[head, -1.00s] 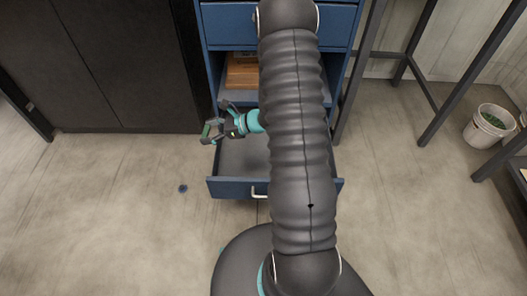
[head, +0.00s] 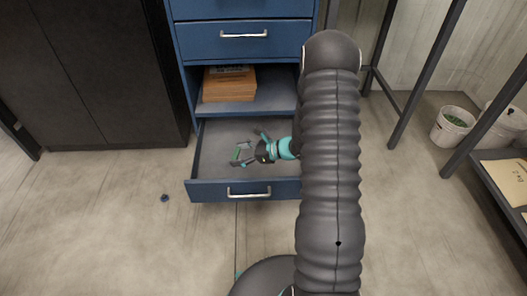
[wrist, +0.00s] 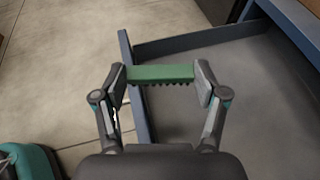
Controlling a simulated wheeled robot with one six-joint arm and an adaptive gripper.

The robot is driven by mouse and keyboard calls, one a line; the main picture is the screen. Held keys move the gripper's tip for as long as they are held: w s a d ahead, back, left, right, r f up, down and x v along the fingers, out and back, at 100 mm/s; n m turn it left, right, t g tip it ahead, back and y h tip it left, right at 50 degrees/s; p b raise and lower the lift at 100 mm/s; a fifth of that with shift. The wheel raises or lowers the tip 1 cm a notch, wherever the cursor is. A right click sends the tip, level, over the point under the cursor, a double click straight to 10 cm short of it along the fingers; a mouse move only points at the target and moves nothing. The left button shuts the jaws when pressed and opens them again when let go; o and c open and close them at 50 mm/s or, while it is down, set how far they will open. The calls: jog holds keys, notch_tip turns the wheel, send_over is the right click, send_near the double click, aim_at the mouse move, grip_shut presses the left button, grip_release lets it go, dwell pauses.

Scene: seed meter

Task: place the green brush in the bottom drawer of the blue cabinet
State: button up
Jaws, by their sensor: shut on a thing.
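The blue cabinet (head: 243,41) stands ahead, and its bottom drawer (head: 244,188) is pulled open. The drawer's grey floor looks bare.
Stacked brown boards (head: 230,84) lie in the open compartment above the drawer. A black cabinet (head: 95,75) stands at left. A small dark round object (head: 164,198) lies on the floor. A white bucket (head: 453,127) and a dark metal frame are at right.

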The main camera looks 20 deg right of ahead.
jog(key=w+d+f+n+g+y, duration=0.1)
jog(key=w+d+f+n+g, duration=0.2)
jog(key=d+f, duration=0.5)
jog(key=b, duration=0.1)
send_over(234, 174)
notch_tip(234, 174, down, 7)
jog(key=shift+w+d+f, duration=0.1)
jog(key=shift+f+b, duration=0.3)
jog(key=shift+f, duration=1.6)
jog(key=shift+f+y, duration=0.25)
jog(key=shift+y, duration=0.05)
jog(key=o, duration=0.9)
jog(key=shift+r, duration=0.1)
jog(key=shift+o, duration=0.2)
